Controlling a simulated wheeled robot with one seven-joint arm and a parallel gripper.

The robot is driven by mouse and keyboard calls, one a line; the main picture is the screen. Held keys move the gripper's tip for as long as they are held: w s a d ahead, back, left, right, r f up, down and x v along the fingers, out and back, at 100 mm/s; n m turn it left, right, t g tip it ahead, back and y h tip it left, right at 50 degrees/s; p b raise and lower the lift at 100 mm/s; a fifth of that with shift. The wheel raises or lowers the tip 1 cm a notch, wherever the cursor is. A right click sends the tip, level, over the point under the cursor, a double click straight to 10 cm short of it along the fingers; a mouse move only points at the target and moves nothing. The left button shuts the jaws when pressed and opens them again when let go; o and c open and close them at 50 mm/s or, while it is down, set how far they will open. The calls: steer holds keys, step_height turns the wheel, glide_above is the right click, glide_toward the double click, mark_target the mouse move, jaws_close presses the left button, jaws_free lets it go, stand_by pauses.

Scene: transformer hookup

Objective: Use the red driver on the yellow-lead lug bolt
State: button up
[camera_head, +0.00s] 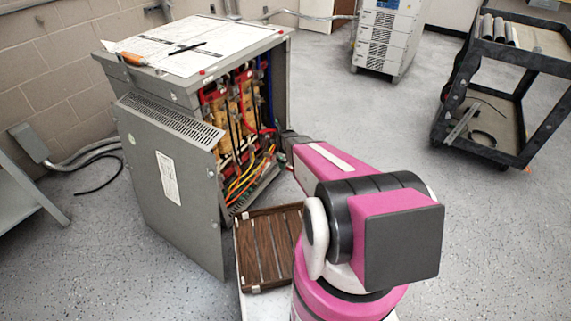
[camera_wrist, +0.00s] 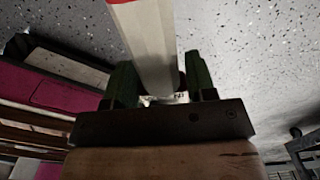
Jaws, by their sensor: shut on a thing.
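In the wrist view my gripper (camera_wrist: 158,80) has its two dark green fingers on either side of a pale bar with a red end (camera_wrist: 148,42). It is shut on this bar, which looks like the red driver; the far end runs out of the picture. In the head view my arm reaches to the open front of the grey cabinet, and the fingers cannot be made out there. Yellow leads (camera_head: 240,181) hang in the lower part of the cabinet among red and black ones. Their lug bolts are too small to tell.
The grey cabinet (camera_head: 165,190) has its door swung open to the front left. Papers, a black pen-like thing and an orange-handled tool (camera_head: 132,58) lie on top. A brown slatted tray (camera_head: 268,247) is below. A black cart (camera_head: 500,85) stands right, with free floor between.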

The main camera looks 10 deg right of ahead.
mark_target(274, 156)
steer(key=shift+w+a, duration=0.1)
steer(key=shift+w, duration=0.05)
steer(key=shift+w+a, duration=1.7)
steer(key=shift+a, duration=0.1)
steer(key=shift+w+a, duration=0.75)
steer(key=shift+w, duration=0.1)
stand_by(1.9)
steer(key=shift+s+d, duration=0.15)
steer(key=shift+s, duration=0.05)
stand_by(1.5)
steer(key=shift+s+d, duration=1.5)
